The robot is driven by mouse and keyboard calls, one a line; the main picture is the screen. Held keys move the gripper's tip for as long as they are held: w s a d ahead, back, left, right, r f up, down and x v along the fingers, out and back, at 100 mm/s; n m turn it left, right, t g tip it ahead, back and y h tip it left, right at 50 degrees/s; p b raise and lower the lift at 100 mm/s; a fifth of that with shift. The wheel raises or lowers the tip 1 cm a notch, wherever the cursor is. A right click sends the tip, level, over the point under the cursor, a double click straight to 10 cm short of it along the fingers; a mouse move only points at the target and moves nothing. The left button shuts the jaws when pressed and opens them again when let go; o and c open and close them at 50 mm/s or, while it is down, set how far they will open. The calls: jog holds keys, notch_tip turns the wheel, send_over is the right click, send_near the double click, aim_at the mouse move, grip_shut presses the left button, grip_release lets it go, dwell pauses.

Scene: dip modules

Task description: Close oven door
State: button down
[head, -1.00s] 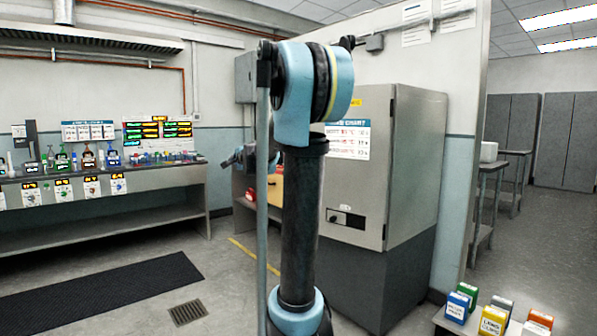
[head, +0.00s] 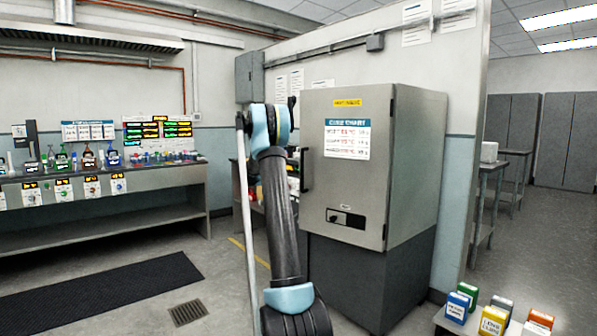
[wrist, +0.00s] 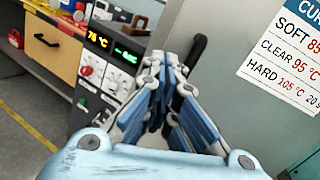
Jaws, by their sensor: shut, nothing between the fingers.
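The oven (head: 419,165) is a tall metal cabinet on a dark grey base. Its door (head: 350,190) carries a cure chart and has a black handle (head: 306,170) at its left edge. The door looks about flush with the cabinet in the head view; I cannot tell if a small gap is left. In the wrist view, the door (wrist: 222,90) fills the right side, with the dark handle (wrist: 196,52) just right of the fingertips. My gripper (wrist: 166,62) is shut and empty close to the door's left edge; contact is unclear. My arm hides it in the head view.
A control panel (wrist: 104,58) with lit displays and a red knob stands left of my gripper. A bench with bottles (head: 100,180) lines the left wall. A low table with coloured boxes (head: 492,320) is at front right.

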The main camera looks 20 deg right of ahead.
jog(key=w+d+f+m+g+h, duration=0.1)
jog(key=d+f+m+g, duration=0.25)
jog(key=f, duration=0.25)
jog(key=x, duration=1.3)
jog(key=shift+w+d+r+t, duration=0.2)
jog(key=shift+w+r+t, duration=0.15)
jog(key=shift+r, duration=0.1)
jog(key=shift+m, duration=0.35)
